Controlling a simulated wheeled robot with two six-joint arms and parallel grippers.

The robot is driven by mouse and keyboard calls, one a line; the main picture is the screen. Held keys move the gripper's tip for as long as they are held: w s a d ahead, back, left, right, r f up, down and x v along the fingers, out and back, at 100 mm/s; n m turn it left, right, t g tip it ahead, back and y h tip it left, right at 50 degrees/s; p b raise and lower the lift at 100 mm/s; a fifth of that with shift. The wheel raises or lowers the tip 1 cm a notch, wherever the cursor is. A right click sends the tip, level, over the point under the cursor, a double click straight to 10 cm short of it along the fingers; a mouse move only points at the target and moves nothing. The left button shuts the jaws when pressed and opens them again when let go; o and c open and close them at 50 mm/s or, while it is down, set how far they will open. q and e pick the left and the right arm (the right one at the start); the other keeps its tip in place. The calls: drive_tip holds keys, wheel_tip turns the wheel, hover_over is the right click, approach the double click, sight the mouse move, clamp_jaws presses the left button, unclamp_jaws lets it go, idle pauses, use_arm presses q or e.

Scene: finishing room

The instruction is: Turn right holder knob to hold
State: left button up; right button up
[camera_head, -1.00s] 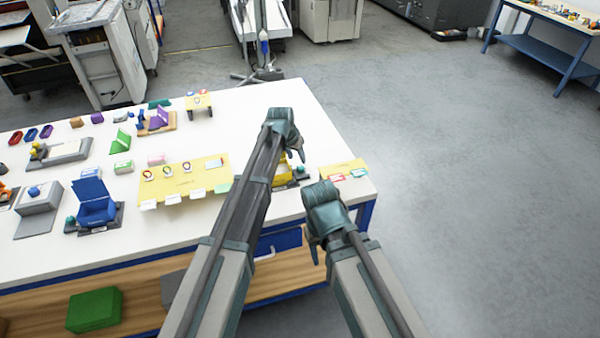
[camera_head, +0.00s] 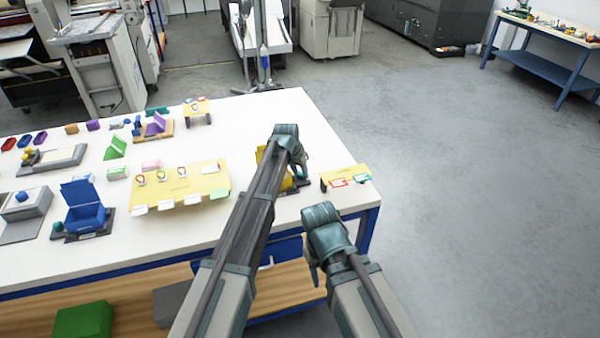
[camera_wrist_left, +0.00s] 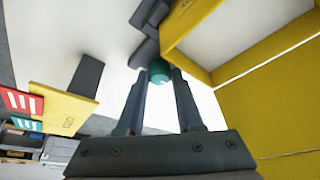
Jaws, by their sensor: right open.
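The right holder is a yellow box-like stand (camera_head: 264,155) on a dark base near the table's right end, partly hidden by my left arm. Its knob (camera_wrist_left: 159,70) is small, round and teal, seen in the left wrist view beside a dark bracket. The yellow frame (camera_wrist_left: 275,100) fills the right of that view. My right gripper (camera_head: 312,280) is open and empty, lower, off the table's front edge.
A small yellow stand with red and green labels (camera_head: 345,177) is just right of the holder. A yellow board with rings and tags (camera_head: 178,186) and a blue box (camera_head: 84,205) are left. Open floor lies right of the table.

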use_arm(q)
clamp_jaws()
drive_tip(key=m, duration=0.2)
drive_tip(key=m+g+h, duration=0.1)
drive_tip(key=m, duration=0.1)
drive_tip(key=shift+w+a+m+h, duration=0.1)
drive_tip(key=shift+w+m+h, duration=0.05)
drive_tip(key=shift+m+h, duration=0.15)
drive_tip(key=shift+m+g+h, duration=0.4)
drive_tip(key=shift+m+g, duration=0.4)
drive_tip(key=shift+m, duration=1.3)
drive_tip(key=shift+o, duration=2)
unclamp_jaws()
